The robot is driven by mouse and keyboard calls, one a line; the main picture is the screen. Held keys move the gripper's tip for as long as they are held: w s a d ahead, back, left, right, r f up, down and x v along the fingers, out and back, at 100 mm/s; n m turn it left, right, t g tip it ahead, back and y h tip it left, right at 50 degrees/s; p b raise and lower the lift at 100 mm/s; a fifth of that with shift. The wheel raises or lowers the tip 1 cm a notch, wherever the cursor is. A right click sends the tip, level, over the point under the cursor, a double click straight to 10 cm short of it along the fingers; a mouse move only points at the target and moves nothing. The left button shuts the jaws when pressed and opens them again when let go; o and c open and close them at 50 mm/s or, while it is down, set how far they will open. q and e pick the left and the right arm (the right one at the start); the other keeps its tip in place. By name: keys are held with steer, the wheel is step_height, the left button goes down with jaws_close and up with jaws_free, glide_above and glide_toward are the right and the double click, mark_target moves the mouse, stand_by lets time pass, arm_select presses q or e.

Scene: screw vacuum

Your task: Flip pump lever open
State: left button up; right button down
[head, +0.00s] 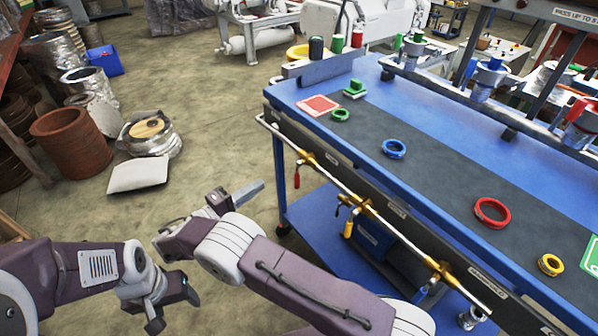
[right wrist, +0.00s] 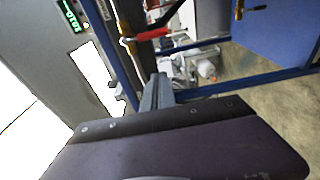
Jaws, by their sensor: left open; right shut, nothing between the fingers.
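A silver pipe (head: 330,187) runs along the front of the blue cart with several brass valves. A red-handled lever (head: 297,178) hangs at its left end; a red handle also shows just beyond my fingertips in the right wrist view (right wrist: 154,34). I cannot tell which lever is the pump's. My right gripper (head: 258,188) is shut and empty, left of the red lever and apart from it; its fingers show in the right wrist view (right wrist: 160,80). My left gripper (head: 172,306) is open and empty, low at the left.
The blue cart (head: 300,88) carries coloured rings, including a red ring (head: 492,212), on a dark mat. A blue box (head: 375,240) stands on its lower shelf. Terracotta pots (head: 70,142) and wrapped rolls stand at the left. The floor between is clear.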

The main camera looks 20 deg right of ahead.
mark_target(298, 176)
steer(key=d+b, duration=0.4)
steer(key=d, duration=0.5)
steer(key=shift+w, duration=0.3)
steer(key=shift+d+r, duration=0.1)
steer(key=s+d+r+n+g+p, duration=0.2)
steer(key=s+n+p, duration=0.5)
steer(key=n+p, duration=0.8)
steer(key=r+p, duration=0.1)
steer(key=p, duration=0.5)
steer(key=shift+d+r+n+g, duration=0.25)
steer(key=shift+r+n+g, duration=0.05)
steer(key=shift+r, duration=0.1)
stand_by(0.8)
